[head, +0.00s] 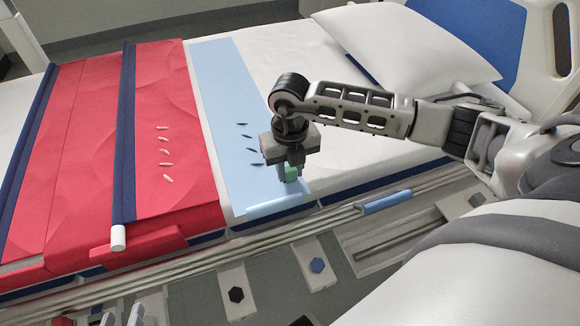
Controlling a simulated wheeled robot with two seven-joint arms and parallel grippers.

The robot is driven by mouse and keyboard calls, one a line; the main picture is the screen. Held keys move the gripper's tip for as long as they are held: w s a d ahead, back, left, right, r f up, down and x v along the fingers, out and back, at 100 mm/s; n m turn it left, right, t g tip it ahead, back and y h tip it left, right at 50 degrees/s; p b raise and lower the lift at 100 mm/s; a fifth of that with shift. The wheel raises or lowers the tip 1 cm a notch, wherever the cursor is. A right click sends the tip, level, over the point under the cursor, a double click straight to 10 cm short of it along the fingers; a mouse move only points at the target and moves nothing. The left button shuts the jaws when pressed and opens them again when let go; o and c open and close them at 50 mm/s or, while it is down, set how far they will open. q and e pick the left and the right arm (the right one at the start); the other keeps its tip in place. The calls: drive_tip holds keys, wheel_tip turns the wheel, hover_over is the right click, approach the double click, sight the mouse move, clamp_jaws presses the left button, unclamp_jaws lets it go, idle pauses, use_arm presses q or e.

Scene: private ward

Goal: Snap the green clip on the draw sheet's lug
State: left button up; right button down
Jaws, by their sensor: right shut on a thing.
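The light blue draw sheet (222,88) lies across the white bed, with a pale blue roll (266,205) along its near edge at the mattress side. My right gripper (289,168), on the arm from the right, points down over the right part of this near edge. It is shut on the green clip (291,174), of which only a small part shows below the jaws. I cannot make out the lug; the gripper may hide it. I cannot tell whether the clip touches the sheet. My left gripper is not in view.
A red blanket (75,150) with dark blue bands covers the bed at left. A white pillow (405,45) lies at the back right. Bed rails (330,215) run along the near side, with a blue grip (387,202). Small panels with a black knob (236,295) and a blue knob (317,265) sit below.

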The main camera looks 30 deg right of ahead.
drive_tip(key=shift+f, duration=0.4)
drive_tip(key=c, duration=1.1)
unclamp_jaws()
drive_tip(key=shift+r, duration=0.1)
drive_tip(key=shift+o, duration=0.2)
wheel_tip(320, 180, up, 20)
drive_tip(key=p, duration=0.5)
